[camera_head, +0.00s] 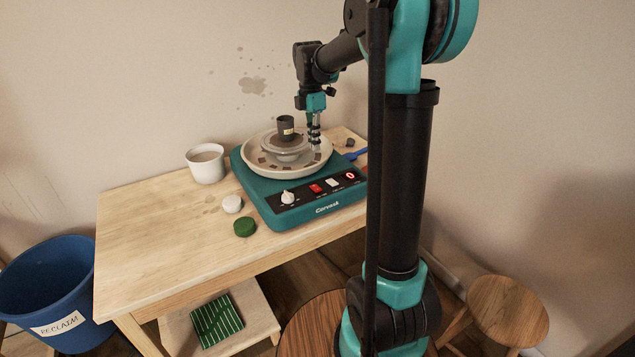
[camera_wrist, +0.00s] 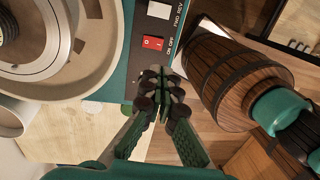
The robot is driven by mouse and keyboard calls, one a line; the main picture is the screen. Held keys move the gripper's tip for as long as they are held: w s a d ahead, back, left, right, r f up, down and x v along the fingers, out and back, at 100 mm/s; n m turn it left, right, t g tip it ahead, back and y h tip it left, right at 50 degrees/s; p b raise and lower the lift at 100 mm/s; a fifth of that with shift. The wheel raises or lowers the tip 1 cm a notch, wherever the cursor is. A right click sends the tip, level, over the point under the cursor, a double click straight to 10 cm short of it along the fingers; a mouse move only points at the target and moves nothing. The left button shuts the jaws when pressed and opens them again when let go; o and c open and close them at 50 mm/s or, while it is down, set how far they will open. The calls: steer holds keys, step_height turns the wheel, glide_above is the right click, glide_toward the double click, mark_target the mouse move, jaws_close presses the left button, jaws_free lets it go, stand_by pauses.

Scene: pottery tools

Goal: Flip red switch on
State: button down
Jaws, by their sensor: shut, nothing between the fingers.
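The red switch (camera_head: 316,188) is on the front panel of a teal pottery wheel (camera_head: 262,203) on the wooden table. It also shows in the wrist view (camera_wrist: 152,43), with ON and OFF printed beside it. A white switch (camera_head: 333,182) is next to it, marked FWD REV in the wrist view (camera_wrist: 160,10). A red display (camera_head: 350,175) reads 0. My gripper (camera_head: 315,145) is above the right side of the wheel's basin, apart from the red switch. In the wrist view my gripper (camera_wrist: 166,80) has its fingers together and empty, appearing just below the red switch.
A dark cup (camera_head: 286,127) stands on the wheel inside the pale basin (camera_head: 312,170). A white knob (camera_head: 287,197) is left of the switches. A white cup (camera_head: 205,163), white lump (camera_head: 232,204) and green lid (camera_head: 244,227) are on the table (camera_head: 150,230). A wooden barrel (camera_wrist: 235,80) stands nearby.

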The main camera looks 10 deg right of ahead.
mark_target(318, 189)
steer(key=f, duration=0.4)
steer(key=s+f, duration=0.1)
steer(key=f, duration=0.9)
steer(key=shift+s+d, duration=0.3)
steer(key=shift+s, duration=0.05)
steer(key=shift+s+f+t, duration=0.15)
steer(key=shift+f+t, duration=0.1)
steer(key=shift+t, duration=0.05)
steer(key=shift+w+a+r, duration=0.2)
steer(key=shift+w, duration=0.55)
steer(key=shift+r, duration=0.1)
